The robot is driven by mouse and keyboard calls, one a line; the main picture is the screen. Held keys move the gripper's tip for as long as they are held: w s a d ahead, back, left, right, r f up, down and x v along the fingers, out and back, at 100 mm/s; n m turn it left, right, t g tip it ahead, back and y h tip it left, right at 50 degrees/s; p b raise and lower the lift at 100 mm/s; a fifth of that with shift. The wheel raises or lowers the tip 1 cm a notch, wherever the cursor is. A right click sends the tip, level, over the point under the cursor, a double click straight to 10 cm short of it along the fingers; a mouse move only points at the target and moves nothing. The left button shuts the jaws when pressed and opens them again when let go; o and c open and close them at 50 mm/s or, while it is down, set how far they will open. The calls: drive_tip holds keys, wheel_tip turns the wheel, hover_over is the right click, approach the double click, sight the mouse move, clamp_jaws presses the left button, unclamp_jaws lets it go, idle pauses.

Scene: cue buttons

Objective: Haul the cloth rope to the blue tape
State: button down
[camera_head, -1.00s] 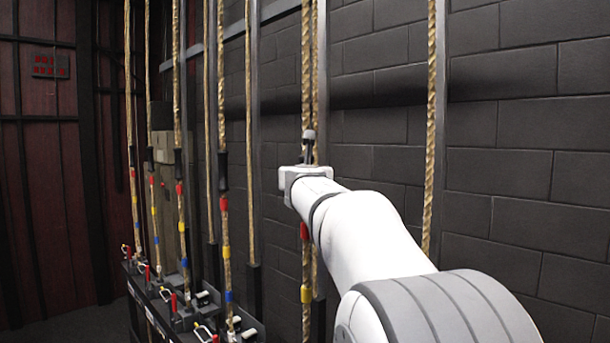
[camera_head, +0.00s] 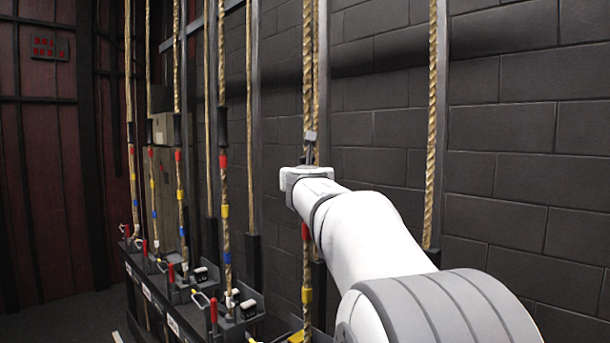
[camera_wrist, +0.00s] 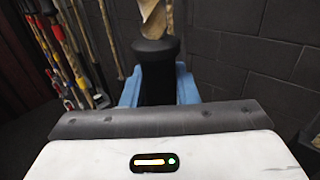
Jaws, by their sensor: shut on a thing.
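The cloth rope (camera_head: 307,80) hangs vertically in front of the wall. Below my gripper (camera_head: 309,152) it carries a red band (camera_head: 305,232) and a yellow band (camera_head: 306,295); I see no blue band on the visible part. My gripper is shut on the rope at a black sleeve (camera_wrist: 157,72), with tan rope (camera_wrist: 152,18) rising above it. The blue fingers (camera_wrist: 187,88) flank the sleeve in the wrist view. Blue tape (camera_head: 228,258) shows on a neighbouring rope to the left.
Several other ropes with coloured bands hang at left, above a black rail with red-handled locks (camera_head: 213,312). Another rope (camera_head: 431,130) hangs at right by my arm. A dark block wall (camera_head: 530,180) stands behind. Boxes (camera_head: 163,130) stand farther back.

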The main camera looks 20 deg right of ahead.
wheel_tip(320, 180, down, 2)
drive_tip(key=shift+f+b, duration=0.2)
drive_tip(key=shift+b, duration=0.4)
drive_tip(key=shift+r, duration=0.1)
drive_tip(key=c, duration=1.1)
unclamp_jaws()
drive_tip(key=shift+c, duration=0.2)
drive_tip(key=shift+s, duration=0.1)
drive_tip(key=v, duration=0.7)
drive_tip(key=shift+s+a, duration=0.2)
drive_tip(key=shift+s, duration=0.05)
